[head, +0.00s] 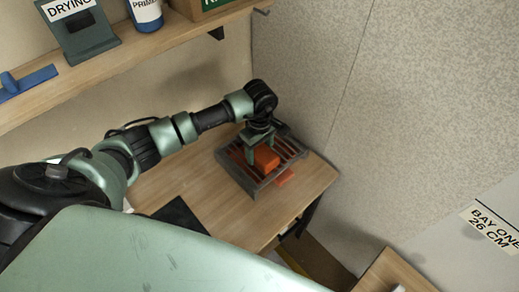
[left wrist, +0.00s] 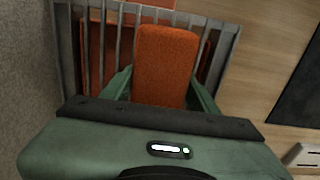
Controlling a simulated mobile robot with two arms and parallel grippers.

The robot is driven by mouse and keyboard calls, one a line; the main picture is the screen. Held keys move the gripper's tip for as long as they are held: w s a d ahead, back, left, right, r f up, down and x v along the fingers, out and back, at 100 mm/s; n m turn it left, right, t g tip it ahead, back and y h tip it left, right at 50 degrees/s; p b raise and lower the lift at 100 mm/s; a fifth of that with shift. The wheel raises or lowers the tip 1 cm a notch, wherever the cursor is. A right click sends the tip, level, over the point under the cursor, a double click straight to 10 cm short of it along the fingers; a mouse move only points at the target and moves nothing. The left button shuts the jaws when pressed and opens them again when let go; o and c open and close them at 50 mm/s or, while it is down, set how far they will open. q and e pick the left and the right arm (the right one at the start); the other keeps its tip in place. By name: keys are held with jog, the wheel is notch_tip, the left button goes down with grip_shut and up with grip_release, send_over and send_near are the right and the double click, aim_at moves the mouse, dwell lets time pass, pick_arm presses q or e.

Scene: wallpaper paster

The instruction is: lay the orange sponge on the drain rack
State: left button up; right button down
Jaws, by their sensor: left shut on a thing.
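The orange sponge (head: 266,158) is between the fingers of my left gripper (head: 258,150), over the slats of the drain rack (head: 238,174). In the left wrist view the sponge (left wrist: 166,62) shows between the two green fingers (left wrist: 160,92), with rack bars (left wrist: 118,50) beneath and beside it. My left gripper is shut on the sponge. I cannot tell whether the sponge touches the slats. My right gripper is not in view.
The rack stands on a wooden table (head: 170,186) against the wall. An orange-red piece (head: 285,177) shows at the rack's lower right edge. A dark flat thing (head: 180,215) lies on the table. A shelf (head: 110,62) with a bottle (head: 146,14) is above.

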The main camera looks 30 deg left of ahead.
aim_at(260, 149)
pick_arm(q)
jog(key=shift+f+b, duration=0.2)
jog(key=shift+b, duration=0.1)
jog(key=o, duration=1.4)
jog(key=shift+r, duration=0.1)
jog(key=shift+r+p, duration=0.25)
jog(key=shift+p, duration=0.15)
jog(key=shift+w+r+b, duration=0.1)
jog(key=shift+r+b, duration=0.25)
notch_tip(260, 149, up, 10)
jog(key=b, duration=0.3)
jog(key=shift+f, duration=0.15)
jog(key=shift+r, duration=0.7)
